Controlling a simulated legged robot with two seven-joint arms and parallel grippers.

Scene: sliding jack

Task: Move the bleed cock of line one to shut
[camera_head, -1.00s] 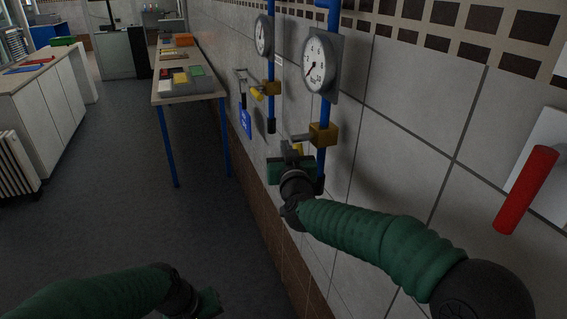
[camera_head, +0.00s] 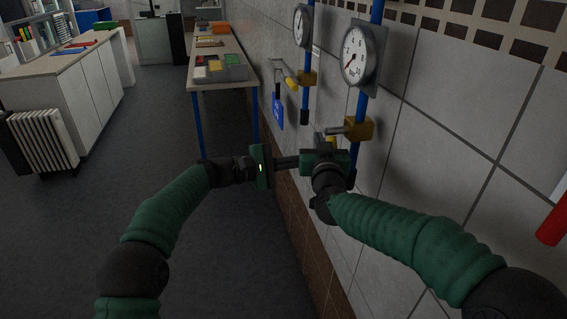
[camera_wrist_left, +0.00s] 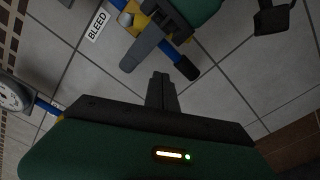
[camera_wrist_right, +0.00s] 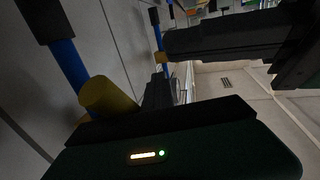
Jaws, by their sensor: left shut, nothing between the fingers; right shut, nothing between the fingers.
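The nearer bleed cock (camera_head: 359,128) is a brass-yellow block on a blue pipe below a round gauge, with a grey stem pointing left. A BLEED label (camera_wrist_left: 97,25) shows beside it in the left wrist view. I cannot tell which line is line one. My right gripper (camera_head: 324,141) is shut and empty, just in front of this cock and partly hiding it. A yellow cylindrical part (camera_wrist_right: 108,97) is close by its fingers, contact unclear. My left gripper (camera_head: 296,160) is shut and empty, its fingers pointing right, close to the right gripper.
A red handle (camera_head: 554,222) is at right. A table (camera_head: 222,87) stands behind; floor at left is open.

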